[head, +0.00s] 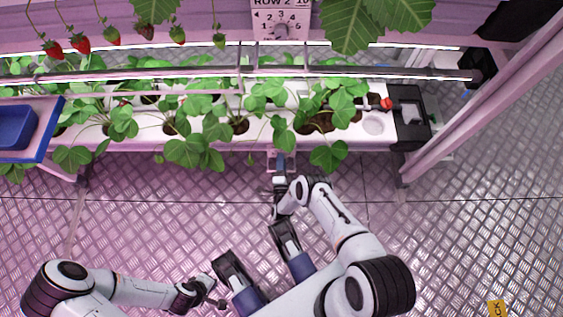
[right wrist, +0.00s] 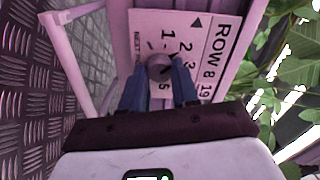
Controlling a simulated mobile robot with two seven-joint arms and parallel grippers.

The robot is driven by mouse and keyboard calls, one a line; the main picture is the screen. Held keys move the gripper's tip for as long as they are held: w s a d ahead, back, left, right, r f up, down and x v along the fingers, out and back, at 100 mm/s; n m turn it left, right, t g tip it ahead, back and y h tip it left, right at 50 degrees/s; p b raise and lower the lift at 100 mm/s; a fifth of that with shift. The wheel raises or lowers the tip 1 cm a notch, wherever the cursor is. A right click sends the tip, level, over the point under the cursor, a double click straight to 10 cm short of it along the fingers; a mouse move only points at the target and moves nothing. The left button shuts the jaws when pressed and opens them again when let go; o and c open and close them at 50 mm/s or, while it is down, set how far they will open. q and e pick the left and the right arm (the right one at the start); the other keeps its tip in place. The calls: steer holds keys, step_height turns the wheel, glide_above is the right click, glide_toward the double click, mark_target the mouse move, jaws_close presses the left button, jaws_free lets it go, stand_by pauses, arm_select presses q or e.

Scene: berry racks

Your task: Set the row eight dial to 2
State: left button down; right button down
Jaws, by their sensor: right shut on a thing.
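The row eight panel (right wrist: 206,60) is a pale plate reading "ROW 8 19" with printed numbers, turned sideways in the right wrist view. Its grey round dial (right wrist: 159,65) sits between the two blue fingers of my right gripper (right wrist: 158,82), which is shut on it. The fingers cover part of the number ring, and I cannot tell which number the dial's dark mark points at. In the head view my right gripper (head: 281,168) reaches the panel below the front edge of the planter. My left gripper (head: 214,298) hangs low, away from the racks; its jaws are too small to read.
A second panel marked "ROW 2" (head: 281,18) with its own dial is on the upper rack. A white planter (head: 215,130) with strawberry plants overhangs my right gripper. A blue crate (head: 15,128) is at left. The metal floor (head: 130,225) in front is clear.

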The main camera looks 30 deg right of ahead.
steer(key=shift+w+r+m, duration=0.1)
steer(key=shift+m, duration=0.3)
steer(key=c, duration=0.8)
jaws_free()
steer(key=shift+c, duration=0.2)
